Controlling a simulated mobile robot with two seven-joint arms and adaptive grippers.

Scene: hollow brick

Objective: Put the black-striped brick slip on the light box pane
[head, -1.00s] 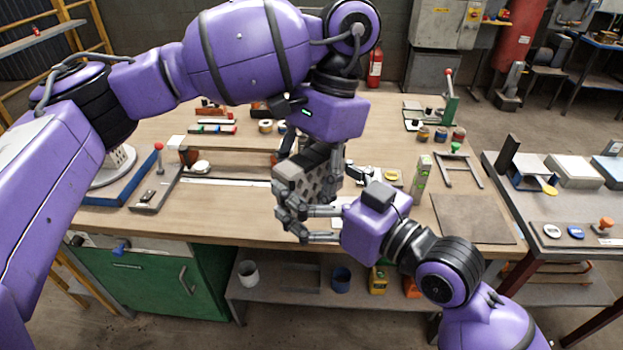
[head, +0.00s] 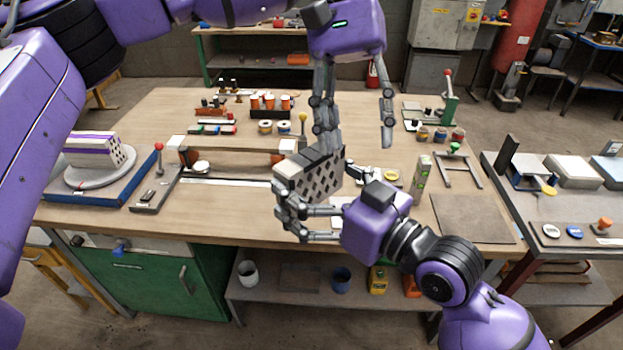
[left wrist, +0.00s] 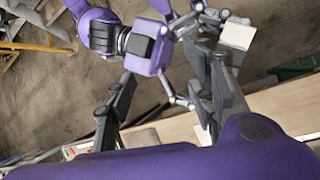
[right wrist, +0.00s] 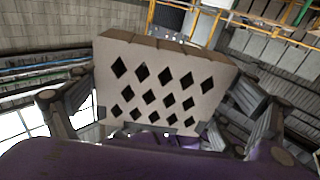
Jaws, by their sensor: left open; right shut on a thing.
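A pale hollow brick (head: 325,175) with rows of dark diamond holes is held above the table front in the head view. My right gripper (head: 294,214) is shut on it from below; its holed face fills the middle of the right wrist view (right wrist: 165,88). My left gripper (head: 356,143) is open and empty just above and behind the brick, fingers pointing down. Its spread fingers also show in the left wrist view (left wrist: 170,105).
A purple-striped brick (head: 92,150) sits on a round turntable (head: 100,177) at the left. A grey mat (head: 472,218) lies bare at the right front.

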